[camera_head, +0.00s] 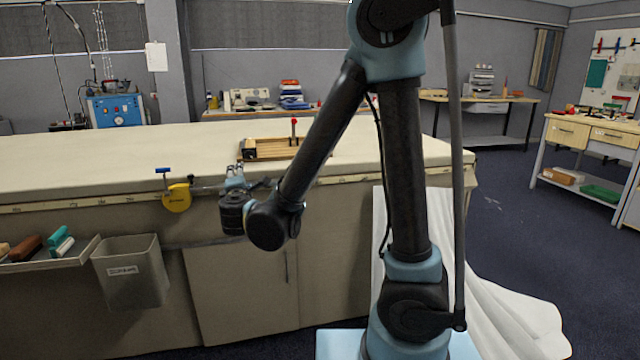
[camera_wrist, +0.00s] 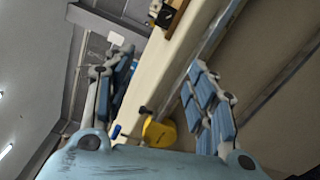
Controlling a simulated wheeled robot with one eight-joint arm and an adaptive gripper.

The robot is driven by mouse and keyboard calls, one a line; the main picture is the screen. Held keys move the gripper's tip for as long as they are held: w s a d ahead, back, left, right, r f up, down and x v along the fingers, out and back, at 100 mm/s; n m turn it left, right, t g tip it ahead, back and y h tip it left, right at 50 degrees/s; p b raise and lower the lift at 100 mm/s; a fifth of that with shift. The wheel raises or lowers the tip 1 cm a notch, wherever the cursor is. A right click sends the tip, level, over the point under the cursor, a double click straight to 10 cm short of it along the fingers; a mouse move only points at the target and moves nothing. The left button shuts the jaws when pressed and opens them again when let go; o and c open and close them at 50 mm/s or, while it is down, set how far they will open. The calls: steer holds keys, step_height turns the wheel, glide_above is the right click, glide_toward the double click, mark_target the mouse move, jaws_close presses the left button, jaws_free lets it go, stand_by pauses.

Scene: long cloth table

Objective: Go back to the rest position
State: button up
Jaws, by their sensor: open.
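My gripper (camera_head: 240,176) is at the front edge of the long cloth table (camera_head: 90,155) in the head view, partly hidden behind my own forearm and wrist. In the wrist view my gripper (camera_wrist: 160,72) has its two blue-padded fingers spread apart, with nothing between them that I can see held. The wrist view is tilted, with the table edge running diagonally behind the fingers. Whether the gripper touches the table edge I cannot tell.
A yellow tape device (camera_head: 177,197) hangs on the table edge left of my gripper. A wooden tray (camera_head: 270,149) lies on the table behind it. A grey bin (camera_head: 131,272) and a shelf (camera_head: 45,262) are at the left front. White cloth (camera_head: 500,300) hangs to the floor at the right.

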steer(key=w+d+f+m+g+h, duration=0.1)
steer(key=w+d+m+h, duration=0.2)
steer(key=d, duration=0.5)
steer(key=w+d+f+m+g+h, duration=0.1)
steer(key=w+d+m+g+h, duration=0.15)
steer(key=d, duration=0.55)
steer(key=s+d+f+m+g+h, duration=0.1)
steer(key=s+d+f+m+g, duration=0.15)
steer(key=d, duration=0.65)
steer(key=s+d+f+m+g+h, duration=0.15)
steer(key=d+m, duration=0.25)
steer(key=d, duration=0.4)
steer(key=s+d+f+m+g, duration=0.5)
steer(key=s+d, duration=0.4)
steer(key=d, duration=0.1)
steer(key=s+f+m+g+y, duration=0.1)
steer(key=s+f+m+y, duration=0.1)
steer(key=s, duration=0.4)
steer(key=s+f+m+g+y, duration=0.2)
steer(key=s+m, duration=0.1)
steer(key=s, duration=0.4)
steer(key=shift+f+m, duration=0.3)
steer(key=shift+f, duration=0.1)
steer(key=shift+d, duration=0.15)
